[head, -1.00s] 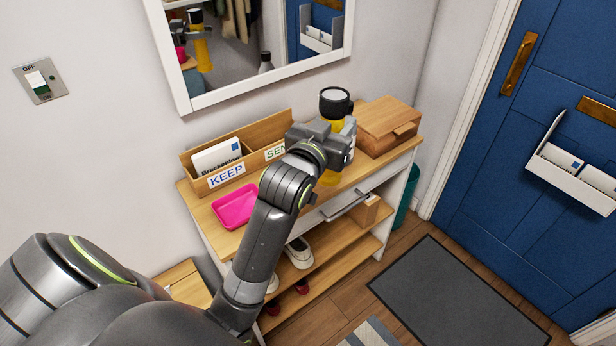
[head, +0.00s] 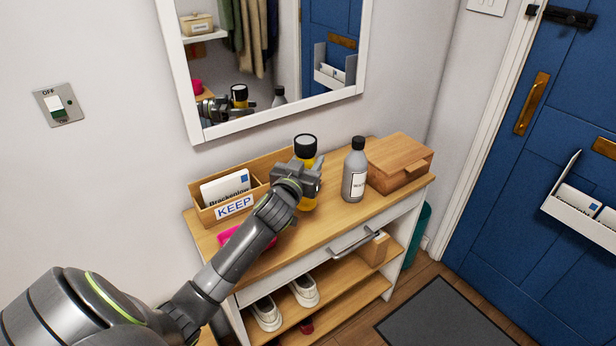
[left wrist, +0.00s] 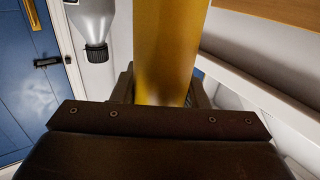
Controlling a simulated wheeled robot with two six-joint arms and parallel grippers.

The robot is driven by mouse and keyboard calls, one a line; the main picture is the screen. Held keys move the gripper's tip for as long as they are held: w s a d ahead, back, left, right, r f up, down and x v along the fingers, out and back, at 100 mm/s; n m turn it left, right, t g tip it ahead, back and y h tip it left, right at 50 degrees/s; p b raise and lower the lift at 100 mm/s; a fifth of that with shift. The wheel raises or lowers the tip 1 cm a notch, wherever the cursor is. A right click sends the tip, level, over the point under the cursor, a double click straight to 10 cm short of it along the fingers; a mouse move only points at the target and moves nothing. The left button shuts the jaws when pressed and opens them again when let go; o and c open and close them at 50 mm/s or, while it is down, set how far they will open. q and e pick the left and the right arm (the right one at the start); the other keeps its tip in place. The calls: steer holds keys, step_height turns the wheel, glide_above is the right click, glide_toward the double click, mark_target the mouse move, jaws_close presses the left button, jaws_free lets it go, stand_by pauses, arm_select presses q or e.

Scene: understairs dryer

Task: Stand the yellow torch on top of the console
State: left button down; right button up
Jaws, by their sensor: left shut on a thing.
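The yellow torch (head: 308,203) is upright with its black head up, between the letter rack and a grey bottle. My left gripper (head: 306,176) is shut around its yellow body. The torch's lower end is at or just above the top of the console (head: 345,213); I cannot tell whether it touches. In the left wrist view the torch's yellow body (left wrist: 168,50) stands between the fingers. My right gripper is not in view.
The grey bottle (head: 355,172) stands close right of the torch, with a wooden box (head: 398,160) beyond it. A KEEP letter rack (head: 213,214) and a pink tray (head: 228,236), partly behind my arm, are at left. A mirror (head: 276,113) hangs behind.

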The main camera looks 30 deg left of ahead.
arm_select(q)
steer(key=shift+f, duration=1.8)
steer(key=shift+b, duration=0.3)
steer(key=c, duration=0.8)
jaws_free()
steer(key=shift+f, duration=0.1)
steer(key=shift+c, duration=0.2)
steer(key=shift+s+d, duration=0.1)
steer(key=shift+s, duration=0.2)
steer(key=s+d+b, duration=0.1)
steer(key=s+d, duration=0.1)
steer(key=s, duration=0.9)
steer(key=shift+s+d, duration=0.1)
